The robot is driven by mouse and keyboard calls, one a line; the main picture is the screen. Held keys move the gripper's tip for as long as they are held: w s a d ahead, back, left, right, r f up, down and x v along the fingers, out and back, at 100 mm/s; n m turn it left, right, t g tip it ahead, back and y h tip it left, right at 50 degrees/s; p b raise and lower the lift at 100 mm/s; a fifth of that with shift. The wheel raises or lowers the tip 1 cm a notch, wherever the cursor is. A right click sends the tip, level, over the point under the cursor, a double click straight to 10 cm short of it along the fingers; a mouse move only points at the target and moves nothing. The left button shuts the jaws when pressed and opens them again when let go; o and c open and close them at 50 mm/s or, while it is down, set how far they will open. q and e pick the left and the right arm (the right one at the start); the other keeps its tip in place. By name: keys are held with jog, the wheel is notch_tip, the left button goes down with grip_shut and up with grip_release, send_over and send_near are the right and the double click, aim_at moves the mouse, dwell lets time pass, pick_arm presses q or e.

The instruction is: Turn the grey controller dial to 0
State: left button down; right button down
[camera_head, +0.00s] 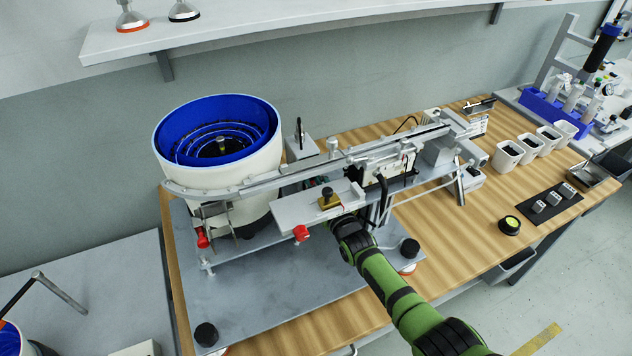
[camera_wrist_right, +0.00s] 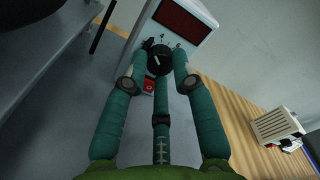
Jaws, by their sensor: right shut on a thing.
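In the right wrist view, the controller (camera_wrist_right: 207,37) is a pale box with a dark red display panel. Its dial (camera_wrist_right: 157,62) is a dark round knob with a short white mark on its face. I cannot read a number at the dial's mark. My left gripper is not in view.
A red switch (camera_wrist_right: 148,86) sits just below the dial. In the head view, a bowl feeder (camera_head: 168,160) with a blue inside and a metal rail (camera_head: 290,178) stand close to my right arm. Small bins (camera_head: 507,156) stand on the right of the wooden table.

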jog(key=n+b, duration=0.1)
jog(key=n, duration=0.1)
jog(key=shift+n, duration=0.4)
jog(key=shift+n+b, duration=0.35)
jog(key=shift+n, duration=1.15)
jog(key=c, duration=1)
grip_release()
jog(key=v, duration=1.2)
